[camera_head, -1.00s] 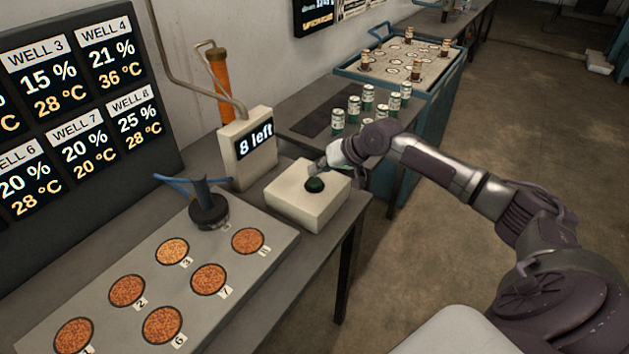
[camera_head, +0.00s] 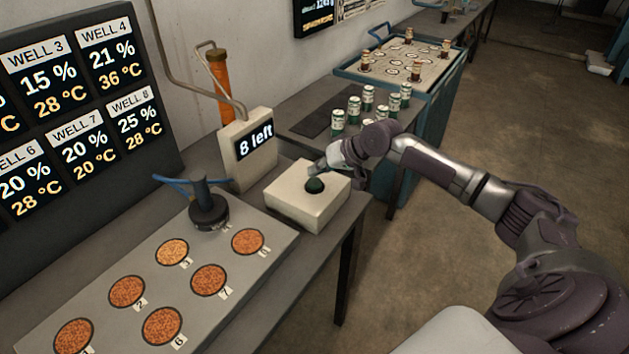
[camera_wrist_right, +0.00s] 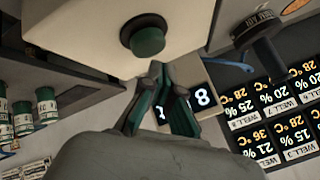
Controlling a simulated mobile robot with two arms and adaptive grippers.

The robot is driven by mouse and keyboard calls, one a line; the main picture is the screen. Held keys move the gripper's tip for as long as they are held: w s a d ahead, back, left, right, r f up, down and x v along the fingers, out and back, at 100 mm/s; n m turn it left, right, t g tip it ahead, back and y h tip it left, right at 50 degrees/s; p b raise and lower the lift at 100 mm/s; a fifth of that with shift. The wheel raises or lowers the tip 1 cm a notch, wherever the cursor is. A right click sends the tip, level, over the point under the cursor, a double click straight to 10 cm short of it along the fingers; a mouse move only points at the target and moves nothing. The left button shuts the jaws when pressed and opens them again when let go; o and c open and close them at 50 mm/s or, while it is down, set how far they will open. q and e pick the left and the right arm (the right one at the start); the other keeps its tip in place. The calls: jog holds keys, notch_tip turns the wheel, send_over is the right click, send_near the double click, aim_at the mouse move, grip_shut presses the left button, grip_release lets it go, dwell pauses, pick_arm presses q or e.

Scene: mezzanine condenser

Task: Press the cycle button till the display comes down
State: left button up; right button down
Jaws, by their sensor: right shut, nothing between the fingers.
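The cycle button (camera_head: 315,186) is a dark green round knob on top of a cream box (camera_head: 306,208) on the bench. It also shows in the right wrist view (camera_wrist_right: 147,40). The display (camera_head: 256,143), on a cream housing behind the box, reads "8 left". My right gripper (camera_head: 318,167) is shut and empty, with its fingertips just behind the button. In the right wrist view, the fingers (camera_wrist_right: 163,68) end close beside the button, and a small gap seems to show. They partly cover the display (camera_wrist_right: 202,98) there. My left gripper is not in view.
A grey plate (camera_head: 95,290) with several round reddish wells lies at the front left, with a dark blue-handled tool (camera_head: 208,208) on it. A dark well-readings board (camera_head: 80,110) stands at the left. Several green-and-white cans (camera_head: 368,98) stand behind the gripper. A blue-rimmed tray (camera_head: 440,75) is farther back.

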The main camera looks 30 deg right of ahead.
aim_at(317, 181)
jog(key=shift+f, duration=0.2)
jog(key=shift+f, duration=0.25)
jog(key=shift+f, duration=0.6)
dwell(0.9)
jog(key=shift+r, duration=0.1)
jog(key=shift+r+p, duration=0.95)
jog(key=shift+p, duration=0.25)
notch_tip(317, 181, up, 5)
jog(key=p, duration=0.5)
